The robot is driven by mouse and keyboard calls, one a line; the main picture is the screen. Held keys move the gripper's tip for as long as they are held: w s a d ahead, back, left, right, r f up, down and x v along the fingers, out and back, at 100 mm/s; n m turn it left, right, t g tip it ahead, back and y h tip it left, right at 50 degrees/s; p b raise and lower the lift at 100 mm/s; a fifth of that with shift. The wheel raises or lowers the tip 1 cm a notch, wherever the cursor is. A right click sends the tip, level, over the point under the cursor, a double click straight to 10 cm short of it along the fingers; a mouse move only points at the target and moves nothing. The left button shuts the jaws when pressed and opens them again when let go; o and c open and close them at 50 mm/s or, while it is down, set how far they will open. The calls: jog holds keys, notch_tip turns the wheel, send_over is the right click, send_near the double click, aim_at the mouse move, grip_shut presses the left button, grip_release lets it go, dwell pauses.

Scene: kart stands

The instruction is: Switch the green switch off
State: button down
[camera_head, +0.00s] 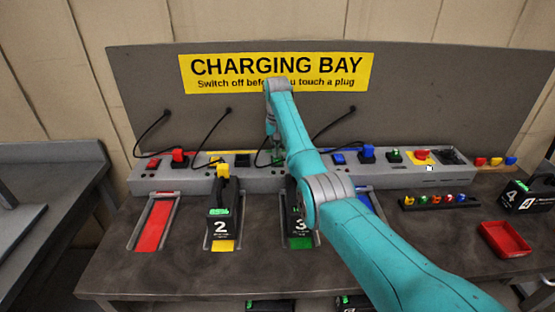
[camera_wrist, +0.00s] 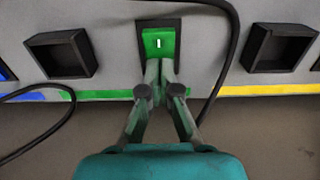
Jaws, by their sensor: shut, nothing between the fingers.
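The green switch (camera_wrist: 158,42) sits in a black frame on the grey panel in the wrist view, with a white "I" mark on its face. My gripper (camera_wrist: 160,64) is shut and empty. Its fingertips are at the lower edge of the green switch and overlap it in the picture; whether they touch I cannot tell. The fingers hide the switch's lower part. In the head view my arm reaches over the bench to the charging strip (camera_head: 400,180) and mostly hides the green switch.
Black sockets flank the switch on the left (camera_wrist: 62,55) and right (camera_wrist: 279,48). A black cable (camera_wrist: 234,60) hangs close on its right. In the head view, battery 2 (camera_head: 223,205) and battery 3 (camera_head: 293,222) stand in front of the strip. A red tray (camera_head: 503,238) lies at right.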

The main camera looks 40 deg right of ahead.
jog(key=shift+r, duration=3.45)
